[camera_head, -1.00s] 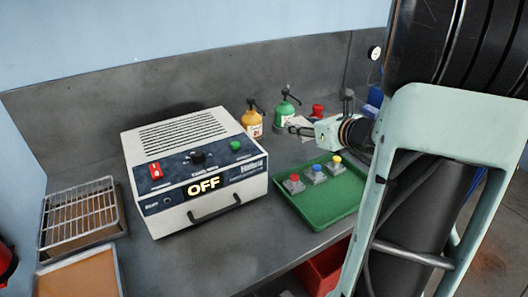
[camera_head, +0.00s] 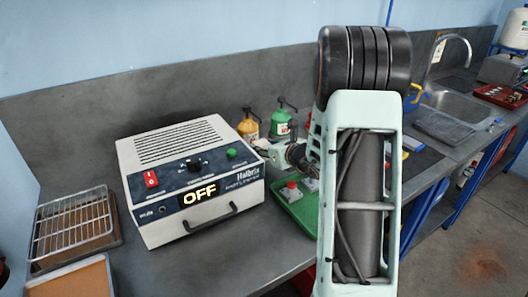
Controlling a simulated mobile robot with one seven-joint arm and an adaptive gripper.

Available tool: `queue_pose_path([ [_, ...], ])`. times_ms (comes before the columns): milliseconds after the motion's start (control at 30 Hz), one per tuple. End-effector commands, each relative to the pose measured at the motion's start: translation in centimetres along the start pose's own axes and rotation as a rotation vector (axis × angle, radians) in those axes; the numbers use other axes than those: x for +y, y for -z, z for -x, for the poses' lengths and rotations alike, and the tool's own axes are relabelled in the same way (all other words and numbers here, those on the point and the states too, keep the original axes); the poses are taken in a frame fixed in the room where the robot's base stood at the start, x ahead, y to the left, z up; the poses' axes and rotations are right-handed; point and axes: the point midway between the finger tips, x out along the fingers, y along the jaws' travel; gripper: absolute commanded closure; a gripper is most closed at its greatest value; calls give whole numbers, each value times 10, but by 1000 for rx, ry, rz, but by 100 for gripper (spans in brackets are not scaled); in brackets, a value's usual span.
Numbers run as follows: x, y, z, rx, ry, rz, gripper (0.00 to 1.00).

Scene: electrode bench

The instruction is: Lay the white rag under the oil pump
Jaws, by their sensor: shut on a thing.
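Two pump bottles stand behind the white box: a yellow one (camera_head: 249,128) and a green one (camera_head: 281,122), both with black pump tops. I cannot tell which is the oil pump. My gripper (camera_head: 265,151) points left, just in front of the bottles and beside the box's right side. A small pale patch of the white rag (camera_head: 262,143) shows at its fingertips, and the jaws are shut on it. Most of the rag is hidden, and whether it touches the bench is unclear.
The white box (camera_head: 190,180) reading OFF fills the left of the bench. A green tray (camera_head: 296,208) with push-button units lies right of it, partly behind my arm. A wire rack (camera_head: 72,222) is far left. A sink (camera_head: 445,100) is at the far right.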

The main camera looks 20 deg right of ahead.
Motion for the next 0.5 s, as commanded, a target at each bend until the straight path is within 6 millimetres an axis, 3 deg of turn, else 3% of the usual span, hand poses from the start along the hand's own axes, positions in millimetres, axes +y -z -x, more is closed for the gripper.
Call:
queue_pose_path([
  [100, 0, 16, -6, 2, 1, -1, 80],
  [500, -1, 20, -7, 0, 2, 1, 80],
])
